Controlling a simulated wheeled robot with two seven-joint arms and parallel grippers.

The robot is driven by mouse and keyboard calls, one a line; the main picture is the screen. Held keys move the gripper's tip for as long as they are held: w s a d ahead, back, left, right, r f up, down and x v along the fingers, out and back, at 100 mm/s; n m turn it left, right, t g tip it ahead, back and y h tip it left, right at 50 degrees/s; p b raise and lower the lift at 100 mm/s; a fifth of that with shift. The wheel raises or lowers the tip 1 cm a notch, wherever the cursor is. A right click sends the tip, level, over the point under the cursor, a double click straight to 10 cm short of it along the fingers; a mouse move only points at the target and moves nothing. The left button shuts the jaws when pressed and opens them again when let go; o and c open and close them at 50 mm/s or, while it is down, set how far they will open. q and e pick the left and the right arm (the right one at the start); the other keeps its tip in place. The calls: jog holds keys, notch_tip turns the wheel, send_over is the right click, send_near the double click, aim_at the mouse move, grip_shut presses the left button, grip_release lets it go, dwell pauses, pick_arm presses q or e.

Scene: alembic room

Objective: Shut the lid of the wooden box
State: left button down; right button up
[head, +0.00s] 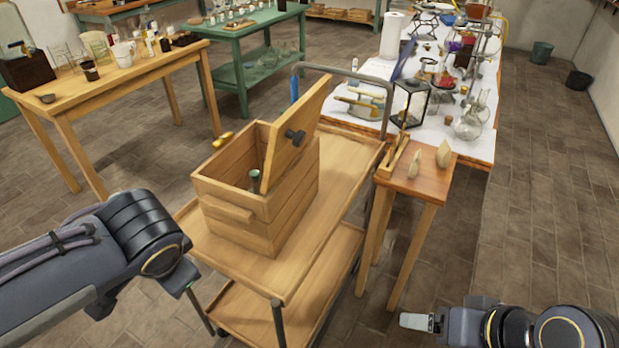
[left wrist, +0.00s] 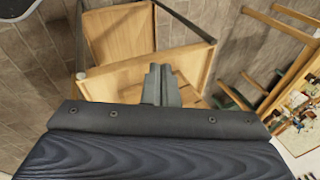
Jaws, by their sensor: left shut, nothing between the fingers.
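The wooden box (head: 245,220) stands on the cart's top in the head view. The box mouth is open, and a greenish bottle-like object (head: 254,180) shows inside. My left gripper (left wrist: 160,84) is shut and empty in the left wrist view, with the cart's wood beyond it. In the head view, my left arm ends left of the cart, apart from the box. My right gripper (head: 418,322) is at the lower right, away from the box; its finger gap is unclear.
The wooden cart (head: 335,165) has a lower shelf and a grey handle at the back. A small wooden stand (head: 420,180) is close on its right. A white-topped glassware table (head: 410,75) is behind, and a wooden table (head: 140,75) is at the left.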

pick_arm(q)
jog(key=w+d+r+m+t+y+b, duration=0.2)
jog(key=w+d+m+t+b, duration=0.15)
jog(key=d, duration=0.45)
jog(key=w+d+r+m+t+y+b, duration=0.25)
jog(key=w+d+t+b, duration=0.2)
jog(key=d, duration=0.45)
jog(key=s+d+r+m+t+h+b, duration=0.1)
jog(key=s+d+r+m+t, duration=0.15)
jog(key=d, duration=0.35)
jog(key=s+d+r+m+t+h+b, duration=0.1)
jog(key=d+t, duration=0.3)
jog(key=d, duration=0.2)
jog(key=p, duration=0.1)
send_near(304, 138)
jog(key=w+d, duration=0.2)
jog(key=w, duration=0.2)
jog(key=a, duration=0.1)
jog(key=w+a, duration=0.1)
jog(key=a, duration=0.1)
jog(key=shift+w+a+r, duration=0.2)
jog(key=shift+w+r, duration=0.05)
jog(key=shift+w, duration=0.15)
pick_arm(e)
notch_tip(304, 138, down, 12)
jog(key=shift+r, duration=0.25)
